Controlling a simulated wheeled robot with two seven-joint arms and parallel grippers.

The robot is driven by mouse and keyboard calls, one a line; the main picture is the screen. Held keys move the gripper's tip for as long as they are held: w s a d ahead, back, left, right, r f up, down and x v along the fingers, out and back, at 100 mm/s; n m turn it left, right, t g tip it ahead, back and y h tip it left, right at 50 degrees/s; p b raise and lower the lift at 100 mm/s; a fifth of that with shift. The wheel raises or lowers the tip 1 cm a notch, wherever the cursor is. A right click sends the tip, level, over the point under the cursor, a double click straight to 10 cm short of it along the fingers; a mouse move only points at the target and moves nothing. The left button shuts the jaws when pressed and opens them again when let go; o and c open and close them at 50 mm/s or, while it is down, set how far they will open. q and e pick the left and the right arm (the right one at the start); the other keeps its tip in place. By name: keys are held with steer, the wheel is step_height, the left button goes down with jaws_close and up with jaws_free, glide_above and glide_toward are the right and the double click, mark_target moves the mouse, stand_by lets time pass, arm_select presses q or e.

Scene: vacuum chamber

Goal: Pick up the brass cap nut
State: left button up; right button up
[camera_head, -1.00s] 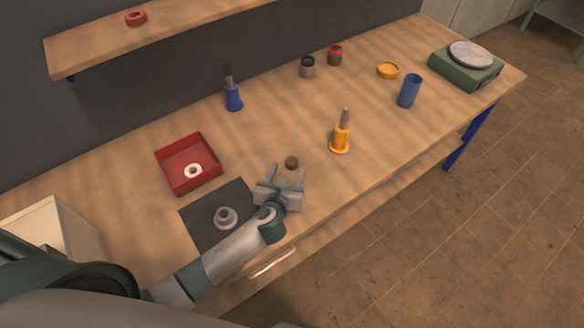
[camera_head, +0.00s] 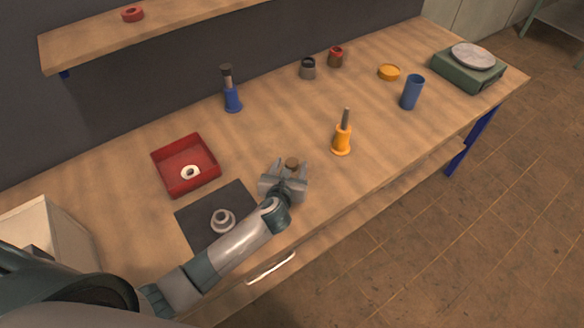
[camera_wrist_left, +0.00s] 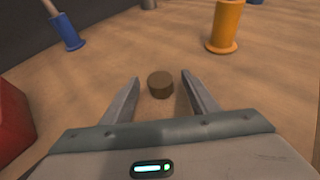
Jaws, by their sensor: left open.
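The brass cap nut (camera_head: 292,162) is a small, dull brown round piece standing on the wooden bench. It also shows in the left wrist view (camera_wrist_left: 160,84), at the far end of the space between the fingertips. My left gripper (camera_head: 290,168) is open and low over the bench, with one finger on each side of the nut. In the left wrist view the open fingers (camera_wrist_left: 160,78) appear apart from the nut, with bare wood on both sides of it. My right gripper is not in view.
A red tray (camera_head: 186,190) holding a white ring stands to the left. A dark mat (camera_head: 196,226) with a grey flanged part (camera_head: 223,220) lies nearer. An orange-handled tool (camera_head: 342,140) stands to the right, a blue one (camera_head: 232,98) behind. Bench around the nut is clear.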

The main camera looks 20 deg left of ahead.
mark_target(292, 162)
arm_select(q)
steer(key=shift+b+x, duration=0.85)
steer(key=shift+x, duration=0.5)
steer(key=c, duration=1.1)
steer(key=shift+r, duration=0.45)
step_height(292, 162, up, 3)
steer(key=shift+r, duration=0.2)
steer(key=s+d+r+b, duration=0.1)
steer(key=d+r, duration=0.1)
steer(key=d, duration=0.1)
steer(key=d+r, duration=0.2)
steer(key=d, duration=0.2)
steer(key=s+d+r+b, duration=0.1)
steer(key=d+r, duration=0.1)
steer(key=d, duration=0.2)
steer(key=shift+s+d+r+b, duration=0.2)
steer(key=shift+s+r+b, duration=0.1)
steer(key=shift+r, duration=0.1)
